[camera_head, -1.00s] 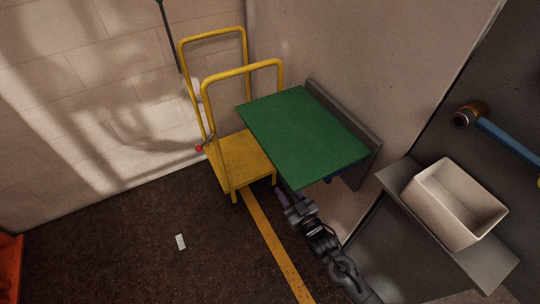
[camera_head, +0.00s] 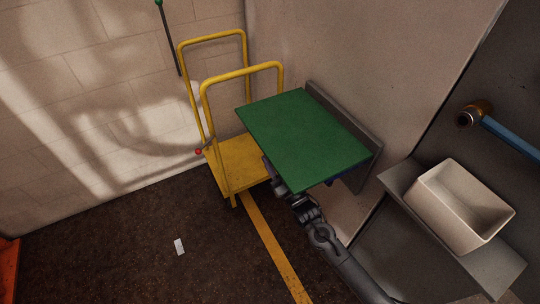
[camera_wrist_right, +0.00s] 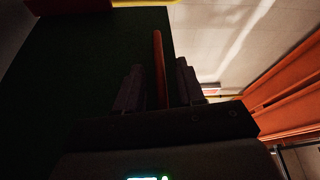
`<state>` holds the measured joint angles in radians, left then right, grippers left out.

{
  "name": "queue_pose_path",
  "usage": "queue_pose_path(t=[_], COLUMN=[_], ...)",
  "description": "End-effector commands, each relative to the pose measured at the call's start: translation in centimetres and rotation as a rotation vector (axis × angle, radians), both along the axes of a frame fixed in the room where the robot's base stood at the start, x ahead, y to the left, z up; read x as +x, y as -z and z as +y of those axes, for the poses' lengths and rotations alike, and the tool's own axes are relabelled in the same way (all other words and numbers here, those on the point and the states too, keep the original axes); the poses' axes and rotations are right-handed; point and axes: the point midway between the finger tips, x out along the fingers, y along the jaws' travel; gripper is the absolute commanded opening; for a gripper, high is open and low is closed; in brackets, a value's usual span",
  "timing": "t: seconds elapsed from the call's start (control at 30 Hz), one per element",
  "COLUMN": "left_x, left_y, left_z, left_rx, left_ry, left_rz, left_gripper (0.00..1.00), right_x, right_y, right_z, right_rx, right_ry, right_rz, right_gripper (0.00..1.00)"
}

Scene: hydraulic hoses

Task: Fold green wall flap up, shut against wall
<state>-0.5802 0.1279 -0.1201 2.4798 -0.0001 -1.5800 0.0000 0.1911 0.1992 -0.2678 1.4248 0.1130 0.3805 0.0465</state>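The green wall flap (camera_head: 304,137) sticks out roughly level from its grey wall plate (camera_head: 345,118) in the head view. My right gripper (camera_head: 267,166) is at the flap's lower left edge, with its wrist partly hidden by the flap. I cannot tell whether it touches the flap. In the right wrist view the two fingers (camera_wrist_right: 160,88) stand apart. A thin orange-brown bar (camera_wrist_right: 158,65) shows between them with gaps on both sides; I cannot tell what it is. My left gripper is not in view.
A yellow cart (camera_head: 238,164) with tall handles stands close to the flap's left side. A beige bin (camera_head: 462,210) sits on a grey shelf (camera_head: 490,266) at the right. A blue bar (camera_head: 508,137) is above it. The dark floor at the left is mostly clear.

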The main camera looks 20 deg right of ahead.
Motion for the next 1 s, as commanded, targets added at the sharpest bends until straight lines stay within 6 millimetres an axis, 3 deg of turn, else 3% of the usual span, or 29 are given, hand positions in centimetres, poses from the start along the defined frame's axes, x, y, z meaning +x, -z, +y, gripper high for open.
queue_pose_path(t=[0.2,0.57,0.67,0.83,1.0], left_x=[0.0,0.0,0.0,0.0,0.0], left_y=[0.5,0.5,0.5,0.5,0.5], left_z=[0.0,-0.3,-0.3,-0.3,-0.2], left_rx=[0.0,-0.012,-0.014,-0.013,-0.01], left_ry=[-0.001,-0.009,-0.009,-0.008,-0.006], left_rz=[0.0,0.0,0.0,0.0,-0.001], left_gripper=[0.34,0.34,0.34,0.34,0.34], right_x=[1.8,2.2,2.2,2.2,2.2], right_y=[-0.6,-0.9,-0.9,-0.9,-0.9], right_z=[0.4,0.5,0.5,0.5,0.5], right_rx=[0.0,0.0,0.0,0.0,0.0], right_ry=[0.0,0.0,0.0,0.0,0.0], right_rz=[0.001,0.001,0.001,0.001,0.001], right_gripper=[0.38,0.38,0.27,0.01,0.0])
